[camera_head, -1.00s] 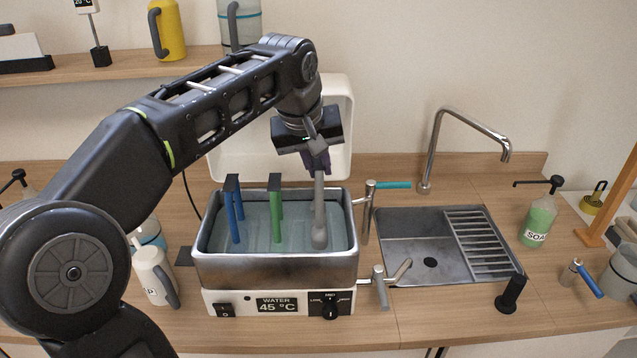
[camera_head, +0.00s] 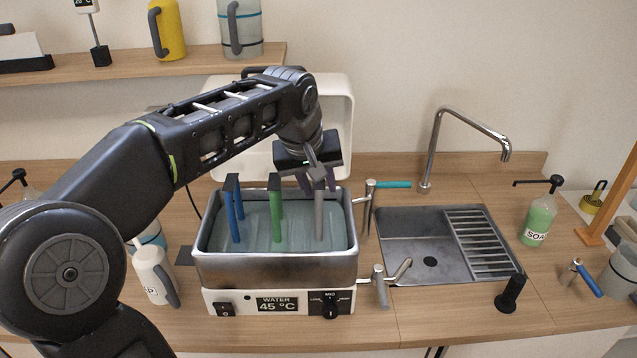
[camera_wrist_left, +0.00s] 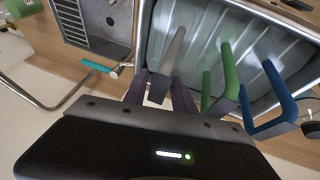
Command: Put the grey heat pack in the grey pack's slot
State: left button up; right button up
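The grey pack's handle (camera_head: 319,217) stands upright at the right end of the water bath (camera_head: 275,270), in line with the green handle (camera_head: 276,213) and the blue handle (camera_head: 236,212). The pack below it and its slot cannot be made out clearly under the water. My left gripper (camera_head: 318,184) is above the bath, its dark purple fingers apart on either side of the grey handle's top. In the left wrist view the grey handle (camera_wrist_left: 174,55) rises between the spread fingers, with gaps showing. My right gripper is not in view.
A metal sink (camera_head: 430,245) with a tall faucet (camera_head: 436,150) lies right of the bath. A teal-handled tap (camera_head: 390,184) stands at the bath's right edge. A white bin stands behind the bath.

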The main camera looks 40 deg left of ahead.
pick_arm(q)
jog(key=shift+o, duration=0.3)
jog(key=shift+r, duration=0.1)
jog(key=shift+r, duration=0.15)
jog(key=v, duration=1.1)
jog(key=shift+s+r, duration=0.2)
jog(key=shift+r, duration=0.15)
